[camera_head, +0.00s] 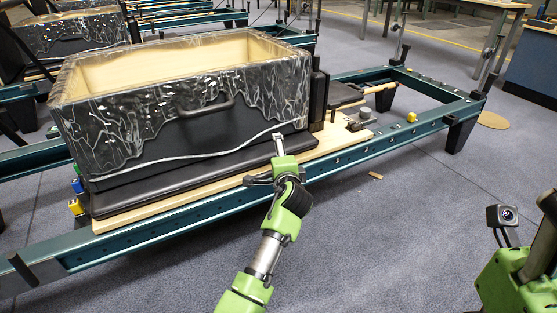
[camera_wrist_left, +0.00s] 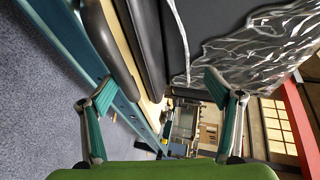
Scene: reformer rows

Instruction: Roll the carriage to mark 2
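The carriage, a black padded platform (camera_head: 185,178) on a pale wooden board (camera_head: 340,140), sits on the teal rails (camera_head: 215,197) of the near reformer. My left gripper (camera_head: 278,142) is at the carriage's near edge, right of the box's middle. In the left wrist view my left gripper (camera_wrist_left: 158,82) has its fingers spread wide, with the dark pad edge and pale board beyond them. I cannot tell whether it touches the carriage. Only my right wrist and its camera show at the right edge; its fingers are not visible.
A small tan piece (camera_head: 375,176) lies on the carpet. More reformers stand behind. The near floor is open.

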